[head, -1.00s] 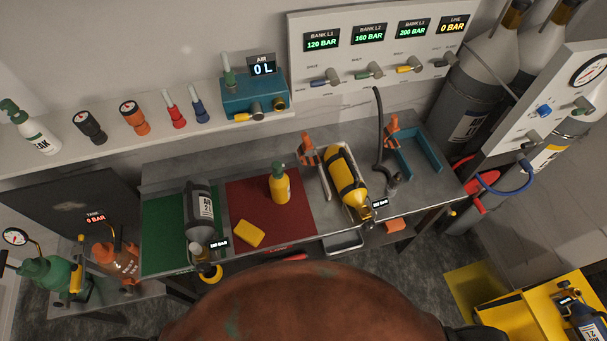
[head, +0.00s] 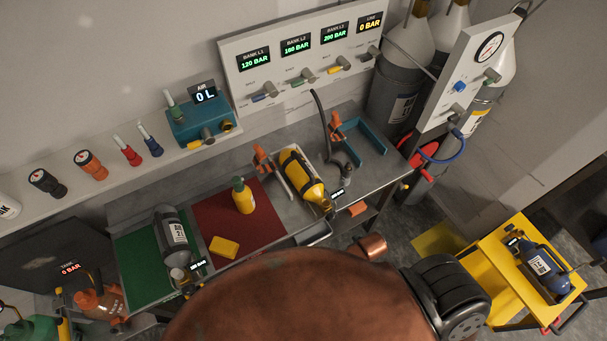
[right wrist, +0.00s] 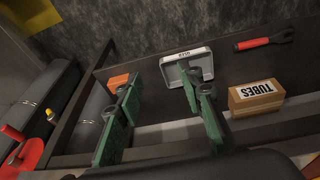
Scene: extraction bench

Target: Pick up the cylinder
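Several cylinders are in the head view. A grey cylinder (head: 172,232) lies on the green mat (head: 137,262). A yellow cylinder (head: 302,175) with black bands lies in a rack on the bench. A blue cylinder (head: 546,268) with a white label lies on the yellow cart (head: 490,263) at the lower right. My right gripper (right wrist: 162,108) shows in the right wrist view with its two green fingers wide apart and nothing between them. No small cylinder is clearly seen near it. My left gripper is in neither view.
A yellow spray bottle (head: 243,197) and yellow sponge (head: 224,247) are on the red mat (head: 212,210). Tall gas cylinders (head: 395,95) stand right of the bench.

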